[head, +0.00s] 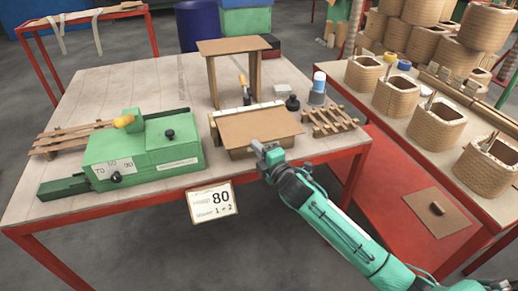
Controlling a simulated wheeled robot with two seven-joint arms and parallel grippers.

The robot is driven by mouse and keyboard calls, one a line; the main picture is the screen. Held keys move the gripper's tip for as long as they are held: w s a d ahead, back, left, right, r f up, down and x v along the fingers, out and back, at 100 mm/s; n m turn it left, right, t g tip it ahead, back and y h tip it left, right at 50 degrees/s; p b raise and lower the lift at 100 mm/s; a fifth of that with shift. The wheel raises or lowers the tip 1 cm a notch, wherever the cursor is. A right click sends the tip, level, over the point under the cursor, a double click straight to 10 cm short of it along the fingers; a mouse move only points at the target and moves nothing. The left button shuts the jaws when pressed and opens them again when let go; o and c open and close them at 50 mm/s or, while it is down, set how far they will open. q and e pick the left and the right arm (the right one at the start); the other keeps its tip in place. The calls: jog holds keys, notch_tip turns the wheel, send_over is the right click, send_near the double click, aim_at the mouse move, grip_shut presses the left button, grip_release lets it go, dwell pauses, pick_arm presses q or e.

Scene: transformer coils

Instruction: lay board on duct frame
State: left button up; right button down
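A flat brown board (259,127) lies roughly level over a low wooden frame (243,153) near the front edge of the table. My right gripper (266,150) comes in from the lower right and is at the board's front edge. Its fingers are small and partly hidden, so I cannot tell whether they are closed on the board. Behind stands a taller wooden frame (212,82) with a brown panel (235,45) on top. My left gripper is not in view.
A green machine (140,150) stands left of the board. Wound coils (434,122) stand on the right table. The table's back left is clear.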

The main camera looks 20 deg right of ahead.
jog(key=c, duration=2.1)
grip_release()
jog(key=o, duration=0.5)
jog(key=shift+s, duration=0.1)
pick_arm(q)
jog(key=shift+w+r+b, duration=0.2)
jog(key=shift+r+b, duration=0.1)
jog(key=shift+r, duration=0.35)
pick_arm(e)
jog(key=v, duration=1.3)
jog(key=shift+s, duration=0.3)
jog(key=shift+d, duration=0.1)
